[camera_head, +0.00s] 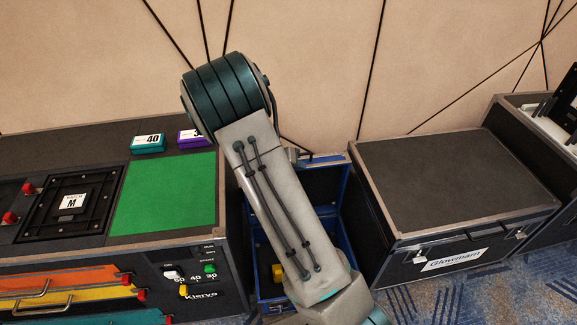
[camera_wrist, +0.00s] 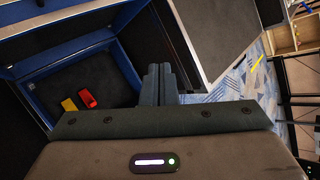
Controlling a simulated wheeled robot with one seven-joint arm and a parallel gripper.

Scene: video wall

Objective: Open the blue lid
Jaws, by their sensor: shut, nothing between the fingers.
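A blue-edged case (camera_head: 262,262) stands between two dark cases, partly hidden behind my arm in the head view. Its inside shows, with a yellow object (camera_head: 277,272) in it. A dark panel with a blue edge (camera_head: 318,160) rises at its back; it looks like the blue lid, standing raised. In the wrist view the blue-rimmed case (camera_wrist: 62,54) is open at left, with a red object (camera_wrist: 86,98) and a yellow object (camera_wrist: 68,105) inside. My gripper (camera_wrist: 158,72) is shut and empty, right of the opening. Its fingertips do not show in the head view.
A closed dark case labelled Glowmarn (camera_head: 455,185) stands right of the blue case. A console with a green pad (camera_head: 165,195) and colored drawers stands left. A teal box (camera_head: 148,143) and a purple box (camera_head: 193,139) sit on it. Patterned carpet (camera_head: 440,297) shows in front.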

